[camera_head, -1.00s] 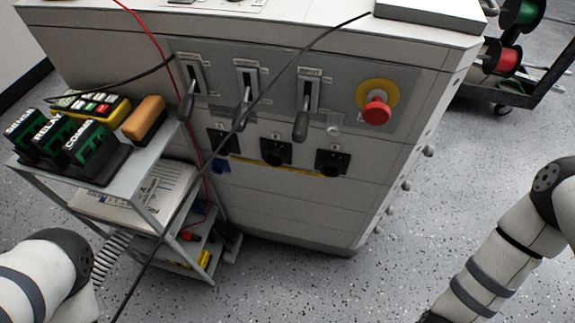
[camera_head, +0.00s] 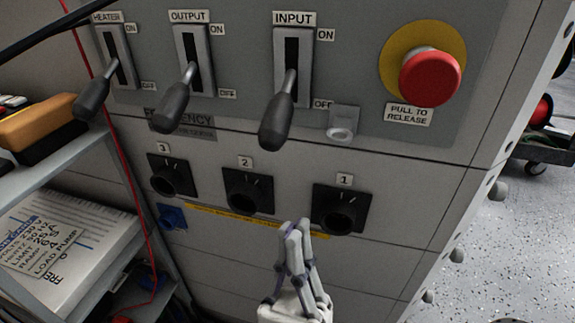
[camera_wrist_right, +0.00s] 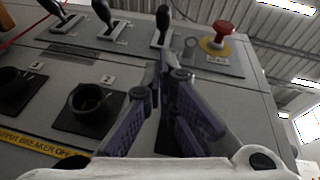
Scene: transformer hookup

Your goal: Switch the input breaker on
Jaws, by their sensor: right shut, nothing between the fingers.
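The input breaker is a lever (camera_head: 278,120) in a slotted plate labelled INPUT, with ON at the top and OFF at the bottom. Its dark handle hangs down towards OFF. It also shows in the right wrist view (camera_wrist_right: 163,24), beyond the fingers. My right gripper (camera_head: 296,230) is shut and empty. It is below the INPUT lever, in front of the panel near the socket marked 1, and apart from the lever. The right wrist view shows its fingers (camera_wrist_right: 167,75) pointing up towards the panel. My left gripper is not in view.
The OUTPUT lever (camera_head: 176,100) and HEATER lever (camera_head: 93,98) hang down to the left. A red emergency button (camera_head: 430,78) on a yellow disc sits to the right. Sockets 1 (camera_head: 338,212), 2 (camera_head: 247,192) and 3 (camera_head: 170,177) line the lower panel. A shelf cart (camera_head: 75,165) stands at left.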

